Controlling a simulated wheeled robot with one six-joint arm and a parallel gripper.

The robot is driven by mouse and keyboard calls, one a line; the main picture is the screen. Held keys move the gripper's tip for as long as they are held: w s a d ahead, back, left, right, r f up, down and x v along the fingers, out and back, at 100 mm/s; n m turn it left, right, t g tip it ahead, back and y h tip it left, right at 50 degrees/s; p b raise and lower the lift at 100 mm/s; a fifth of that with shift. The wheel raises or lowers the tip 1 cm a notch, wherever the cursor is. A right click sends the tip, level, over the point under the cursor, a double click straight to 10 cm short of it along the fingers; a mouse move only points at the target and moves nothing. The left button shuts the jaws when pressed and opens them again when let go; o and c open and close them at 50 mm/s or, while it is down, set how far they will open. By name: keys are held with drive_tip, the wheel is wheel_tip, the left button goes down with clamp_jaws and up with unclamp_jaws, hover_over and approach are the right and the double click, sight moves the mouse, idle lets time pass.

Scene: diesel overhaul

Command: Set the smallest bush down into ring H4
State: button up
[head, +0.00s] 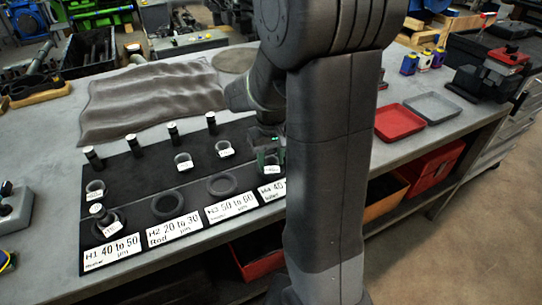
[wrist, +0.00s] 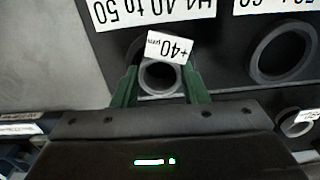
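The bush (wrist: 160,88) is a small pale grey ring with a white "+40 µm" tag (wrist: 167,46). My gripper (wrist: 159,78) has its two green fingers against either side of it. The H4 label (wrist: 155,10) appears upside down just beyond the bush. Ring H4 (wrist: 136,50) is dark and mostly hidden behind the bush and tag, so I cannot tell how well they line up. In the head view, my gripper (head: 266,146) is at the board's right end, above the partly covered H4 label (head: 271,188); my arm hides ring H4.
Ring H3 (head: 222,184) and ring H2 (head: 171,204) look empty. A tagged bush sits at ring H1 (head: 106,222). Loose bushes (head: 183,160) and upright black pegs (head: 173,133) stand behind on the black board. A red tray (head: 400,122) lies right of my arm.

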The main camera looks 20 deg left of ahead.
drive_tip(key=shift+o, duration=0.8)
wheel_tip(320, 180, up, 14)
drive_tip(key=p, duration=0.1)
drive_tip(key=shift+f, duration=0.2)
wheel_tip(320, 180, down, 14)
drive_tip(key=shift+r+b, duration=0.2)
drive_tip(key=shift+b, duration=0.25)
